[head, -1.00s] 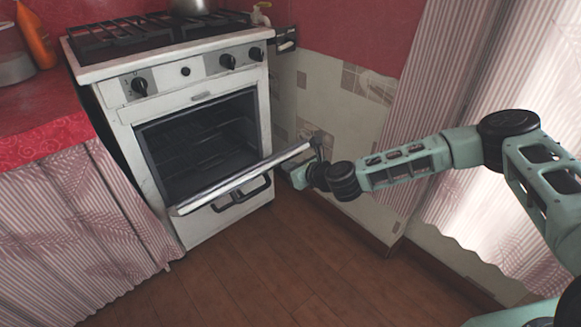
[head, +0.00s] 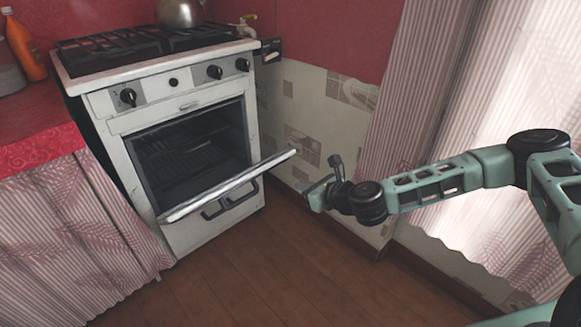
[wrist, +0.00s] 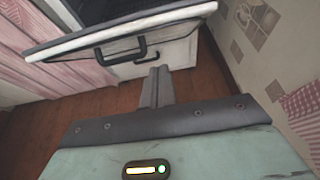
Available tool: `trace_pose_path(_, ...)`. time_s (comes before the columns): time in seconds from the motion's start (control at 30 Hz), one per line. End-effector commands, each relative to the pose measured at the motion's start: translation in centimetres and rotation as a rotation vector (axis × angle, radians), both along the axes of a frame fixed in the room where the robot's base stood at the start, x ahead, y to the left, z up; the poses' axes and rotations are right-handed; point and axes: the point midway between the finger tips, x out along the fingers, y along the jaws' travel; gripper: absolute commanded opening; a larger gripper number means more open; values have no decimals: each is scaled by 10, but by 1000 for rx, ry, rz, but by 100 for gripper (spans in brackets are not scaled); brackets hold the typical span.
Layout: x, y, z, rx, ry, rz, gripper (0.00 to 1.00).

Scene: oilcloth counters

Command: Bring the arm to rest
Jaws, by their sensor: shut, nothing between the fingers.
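My gripper (head: 336,161) is at the end of my green arm, to the right of the open oven door in the head view. In the wrist view my gripper (wrist: 159,75) has its fingers together, with nothing between them. The white oven (head: 182,238) stands against the red wall. Its door (head: 231,184) is folded down, and the dark oven inside (head: 195,155) shows. My gripper is apart from the door in the head view. The door's dark handle also shows in the wrist view (wrist: 122,54), beyond my fingers.
A kettle (head: 180,12) stands on the stove top. An orange bottle (head: 26,48) is on the red counter (head: 30,125) at the left. A tiled wall (head: 300,105) and striped curtain (head: 410,90) are close behind my arm. The brown floor (head: 255,270) in front is clear.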

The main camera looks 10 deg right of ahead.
Motion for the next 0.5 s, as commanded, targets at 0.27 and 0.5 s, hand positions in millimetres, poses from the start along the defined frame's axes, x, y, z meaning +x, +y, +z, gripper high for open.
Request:
trace_pose_path(0.27, -19, 21, 5, -109, -43, 151, 0)
trace_pose_path(0.5, -92, 73, 14, -496, -221, 695, 0)
